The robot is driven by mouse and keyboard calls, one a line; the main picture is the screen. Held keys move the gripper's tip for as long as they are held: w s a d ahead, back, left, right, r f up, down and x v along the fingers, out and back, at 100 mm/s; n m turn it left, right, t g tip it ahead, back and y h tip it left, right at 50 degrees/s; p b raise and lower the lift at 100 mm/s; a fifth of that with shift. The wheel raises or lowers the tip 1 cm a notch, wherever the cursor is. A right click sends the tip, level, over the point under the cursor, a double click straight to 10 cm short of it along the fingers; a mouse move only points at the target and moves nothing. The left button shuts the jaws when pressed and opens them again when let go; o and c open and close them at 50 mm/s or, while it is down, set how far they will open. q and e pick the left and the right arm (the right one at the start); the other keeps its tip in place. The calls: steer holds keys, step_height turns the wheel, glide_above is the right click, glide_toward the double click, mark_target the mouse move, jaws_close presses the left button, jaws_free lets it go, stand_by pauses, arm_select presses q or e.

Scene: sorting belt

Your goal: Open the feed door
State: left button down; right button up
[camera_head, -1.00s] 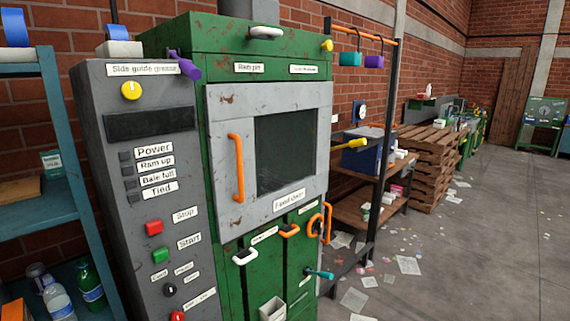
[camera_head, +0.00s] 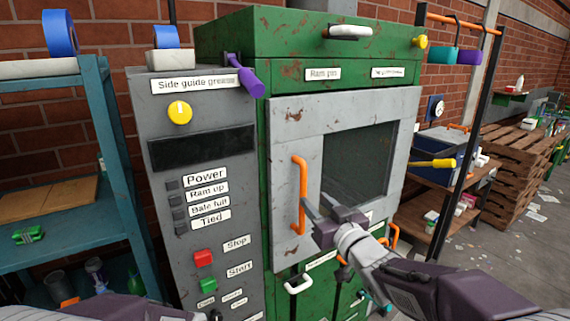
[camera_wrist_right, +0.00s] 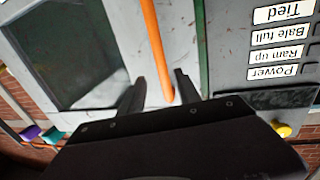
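The feed door (camera_head: 285,215) is a grey, rust-spotted panel with a dark window, on the front of the green machine. It looks shut. Its vertical orange handle (camera_head: 302,190) is on the door's left side. My right gripper (camera_head: 315,205) is at the lower part of this handle. In the right wrist view, the gripper (camera_wrist_right: 158,82) is open, and the orange handle (camera_wrist_right: 153,40) runs between its two fingers with gaps showing beside it. Only a purple-grey part of my left arm shows at the bottom left; its gripper is out of the picture.
A grey control panel (camera_head: 215,130) with buttons and labels stands left of the door. A purple lever (camera_head: 248,82) sticks out at its top. A teal shelf (camera_head: 45,228) is at the far left. A yellow-handled tool (camera_head: 433,163) projects right of the door.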

mark_target(305, 189)
steer(key=p+x, duration=0.3)
steer(key=x, duration=0.4)
steer(key=shift+a+r, duration=0.2)
steer(key=shift+s+r, duration=0.1)
steer(key=shift+s, duration=0.05)
steer(key=shift+w+a, duration=0.1)
steer(key=shift+w, duration=0.1)
steer(key=c, duration=0.4)
jaws_close()
arm_select(q)
steer(key=r, duration=0.2)
steer(key=s+r, duration=0.1)
steer(key=r, duration=0.1)
steer(key=shift+s+d+r, duration=0.1)
steer(key=shift+s+d, duration=0.05)
steer(key=shift+d, duration=0.05)
